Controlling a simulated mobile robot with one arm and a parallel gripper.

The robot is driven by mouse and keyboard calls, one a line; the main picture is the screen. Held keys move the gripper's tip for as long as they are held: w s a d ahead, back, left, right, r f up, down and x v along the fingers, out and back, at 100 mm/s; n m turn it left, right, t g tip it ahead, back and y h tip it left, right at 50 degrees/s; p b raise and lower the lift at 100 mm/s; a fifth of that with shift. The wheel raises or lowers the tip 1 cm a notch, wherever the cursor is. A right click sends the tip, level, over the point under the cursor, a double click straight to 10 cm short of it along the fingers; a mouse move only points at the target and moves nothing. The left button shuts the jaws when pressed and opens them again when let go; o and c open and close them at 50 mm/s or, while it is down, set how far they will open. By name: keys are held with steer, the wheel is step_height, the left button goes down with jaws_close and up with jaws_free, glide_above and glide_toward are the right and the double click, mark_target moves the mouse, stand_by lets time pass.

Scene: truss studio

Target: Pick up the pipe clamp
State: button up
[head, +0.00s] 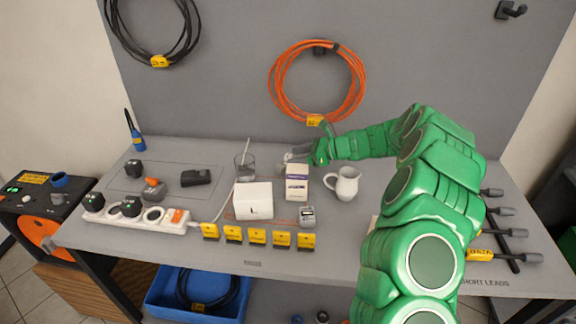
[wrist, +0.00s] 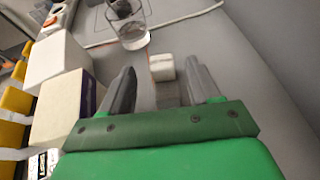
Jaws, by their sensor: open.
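My gripper (head: 289,157) reaches left over the back middle of the table, behind a white and purple carton. In the wrist view my gripper (wrist: 160,78) is open, with its two grey fingers apart. A small pale block with a grey part (wrist: 162,68) lies on the table between and just beyond the fingertips. It looks like the pipe clamp, but its shape is too small and blurred to be sure. In the head view the fingers and the carton mostly hide that spot.
The white and purple carton (head: 297,184) and a white box (head: 253,201) stand close by. A glass (head: 245,167) stands left of my gripper, a white jug (head: 346,183) to the right. A small grey item (head: 307,216) lies in front, behind yellow tags (head: 257,237). A power strip (head: 140,215) lies left.

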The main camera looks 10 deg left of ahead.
mark_target(289, 156)
steer(key=shift+r+x, duration=0.2)
steer(key=shift+x, duration=2.6)
steer(key=shift+w, duration=0.15)
jaws_close()
